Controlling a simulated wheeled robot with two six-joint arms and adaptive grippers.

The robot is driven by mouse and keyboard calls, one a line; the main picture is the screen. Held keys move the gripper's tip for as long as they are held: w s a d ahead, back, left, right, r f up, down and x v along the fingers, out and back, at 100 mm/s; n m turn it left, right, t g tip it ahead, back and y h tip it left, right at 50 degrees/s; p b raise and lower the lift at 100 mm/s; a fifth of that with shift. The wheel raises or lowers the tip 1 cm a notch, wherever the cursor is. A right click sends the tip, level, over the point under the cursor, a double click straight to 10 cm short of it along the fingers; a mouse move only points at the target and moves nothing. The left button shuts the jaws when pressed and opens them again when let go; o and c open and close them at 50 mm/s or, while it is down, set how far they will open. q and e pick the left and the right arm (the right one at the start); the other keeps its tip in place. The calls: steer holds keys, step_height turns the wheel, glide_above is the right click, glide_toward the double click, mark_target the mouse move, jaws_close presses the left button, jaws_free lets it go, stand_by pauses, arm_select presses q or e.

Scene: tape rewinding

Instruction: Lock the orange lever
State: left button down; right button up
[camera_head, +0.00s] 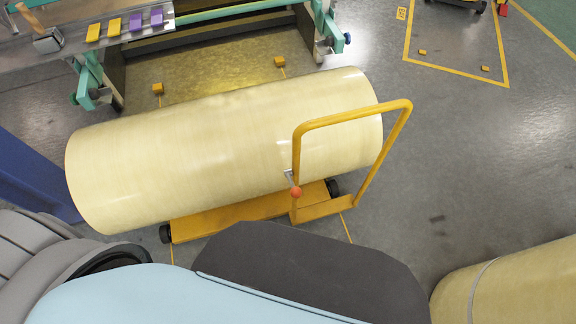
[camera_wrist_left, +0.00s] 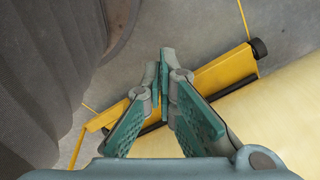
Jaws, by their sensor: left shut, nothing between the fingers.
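A short grey lever with an orange-red round knob (camera_head: 296,191) sits by the near post of the yellow cart handle (camera_head: 352,118), in front of the roll. It stands slightly tilted. I cannot tell from this view whether it is locked. My left gripper (camera_wrist_left: 163,72) is shut with nothing in it, its fingertips together above the yellow cart base (camera_wrist_left: 222,72). The lever does not show in the left wrist view. In the head view the left gripper does not show. My right gripper is in neither view.
A large cream roll (camera_head: 220,140) lies on the cart and also fills the lower right of the left wrist view (camera_wrist_left: 275,115). A machine with a grey shelf (camera_head: 75,52) stands behind. Another roll (camera_head: 520,285) lies at the lower right.

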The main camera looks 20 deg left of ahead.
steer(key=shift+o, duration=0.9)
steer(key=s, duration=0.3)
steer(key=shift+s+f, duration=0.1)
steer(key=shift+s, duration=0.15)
arm_select(q)
steer(key=w+a+r+n+t+b, duration=0.1)
steer(key=w+a+r+t+b, duration=0.25)
steer(key=w, duration=0.65)
steer(key=w+a+r+t+h+b, duration=0.15)
steer(key=w+t, duration=0.25)
steer(key=w, duration=0.5)
steer(key=w+a+r+n+t+b, duration=0.1)
steer(key=w+a+r+t+b, duration=0.25)
steer(key=w, duration=0.65)
steer(key=w+d+r+m+t+h+b, duration=0.1)
steer(key=w+d+r+m+h+b, duration=0.15)
steer(key=w+r+h, duration=0.35)
steer(key=w+d+r+m+t+h+b, duration=0.1)
steer(key=w+d+r+h+b, duration=0.25)
steer(key=r, duration=0.45)
steer(key=s+d+r+m+g+h+b, duration=0.3)
steer(key=s+d+r+g+h, duration=0.1)
steer(key=g, duration=0.4)
steer(key=shift+s+d+r+m+g, duration=0.2)
steer(key=shift+s+r+m+g, duration=0.15)
steer(key=shift+s, duration=0.4)
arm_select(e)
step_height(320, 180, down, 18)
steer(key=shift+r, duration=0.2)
